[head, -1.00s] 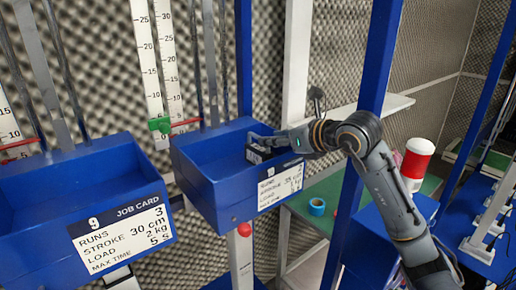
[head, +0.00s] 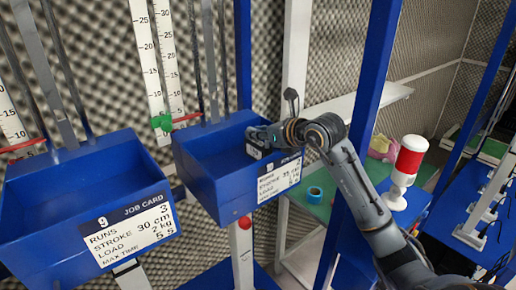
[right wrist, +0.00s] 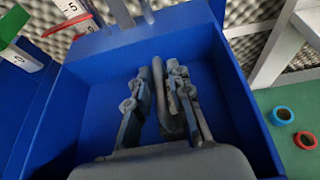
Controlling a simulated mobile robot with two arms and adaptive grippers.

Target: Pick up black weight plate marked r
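A dark plate-like piece (right wrist: 160,95) stands on edge in the blue bin, seen in the right wrist view; no letter can be read on it. My right gripper (right wrist: 157,85) reaches down into the bin with its two fingers on either side of this piece. A gap shows between the left finger and the piece; the right finger is close beside it, and I cannot tell if they touch. In the head view my right gripper (head: 258,143) is inside the right blue bin (head: 205,172), near its right wall. My left gripper is not in view.
Another blue bin (head: 50,215) with a job card stands at the left. Vertical scales and rods rise behind the bins. A blue post (head: 368,110) stands close to my right arm. A red and white beacon (head: 410,160) and a teal tape roll (head: 314,194) are at the right.

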